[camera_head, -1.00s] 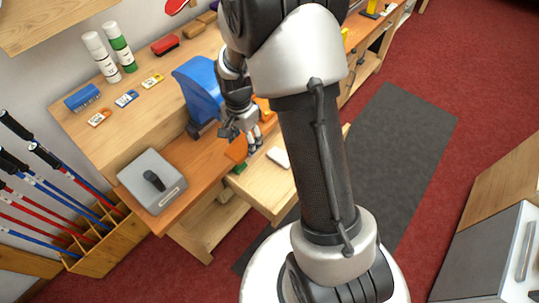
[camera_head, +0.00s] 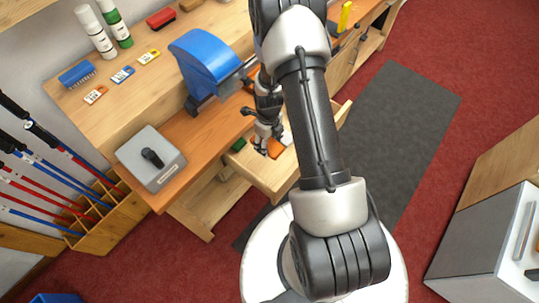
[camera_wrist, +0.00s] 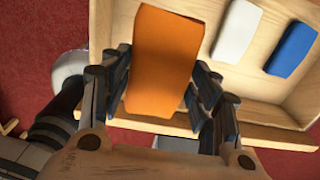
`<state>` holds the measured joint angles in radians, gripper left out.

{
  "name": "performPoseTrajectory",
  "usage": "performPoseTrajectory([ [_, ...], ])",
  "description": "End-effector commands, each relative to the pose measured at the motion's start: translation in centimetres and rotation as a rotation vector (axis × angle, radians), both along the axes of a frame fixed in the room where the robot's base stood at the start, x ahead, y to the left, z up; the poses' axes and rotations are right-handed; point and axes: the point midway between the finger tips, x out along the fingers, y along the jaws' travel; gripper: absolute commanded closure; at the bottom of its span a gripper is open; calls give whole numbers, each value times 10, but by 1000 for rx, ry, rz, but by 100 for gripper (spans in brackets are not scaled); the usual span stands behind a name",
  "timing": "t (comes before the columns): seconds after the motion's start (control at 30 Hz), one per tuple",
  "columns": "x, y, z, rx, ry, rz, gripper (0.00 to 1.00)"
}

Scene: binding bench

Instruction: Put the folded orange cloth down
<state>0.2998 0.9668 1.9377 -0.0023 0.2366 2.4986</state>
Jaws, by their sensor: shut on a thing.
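The folded orange cloth (camera_wrist: 162,62) is between the two fingers of my gripper (camera_wrist: 160,88) in the wrist view, and the fingers are shut on it. It overlaps the near part of the open wooden drawer (camera_wrist: 255,128). In the head view a little of the orange cloth (camera_head: 274,148) shows at the fingertips of my gripper (camera_head: 267,145), over the drawer (camera_head: 268,184). Whether the cloth touches the drawer floor I cannot tell.
A white block (camera_wrist: 236,30) and a blue block (camera_wrist: 291,48) lie in the drawer to the right of the cloth. A green item (camera_head: 239,144) is at the drawer's left. A grey box (camera_head: 150,158) stands on the bench, with a blue machine (camera_head: 205,62) behind.

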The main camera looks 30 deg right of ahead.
Motion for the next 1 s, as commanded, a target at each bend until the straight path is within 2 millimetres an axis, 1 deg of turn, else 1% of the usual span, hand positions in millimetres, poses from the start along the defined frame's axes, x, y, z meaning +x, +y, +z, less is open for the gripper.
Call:
performPoseTrajectory([
  [0.03, -1, 0, -20, 1, 5, 1, 67],
  [0.1, -1, 0, -38, 1, 4, 1, 67],
  [0.2, -1, 0, -64, 1, 4, 2, 67],
  [0.3, 0, 0, -84, 0, 2, 2, 67],
  [0.4, 0, 0, -96, 0, 1, 2, 67],
  [0.57, 0, 0, -104, 0, 0, 3, 67],
  [0.67, -1, 0, -116, 0, 2, 3, 67],
  [0.8, -1, 0, -139, 0, 2, 3, 67],
  [0.83, -1, 0, -142, -1, 2, 3, 67],
  [1.0, 0, 0, -142, -1, 0, 3, 67],
])
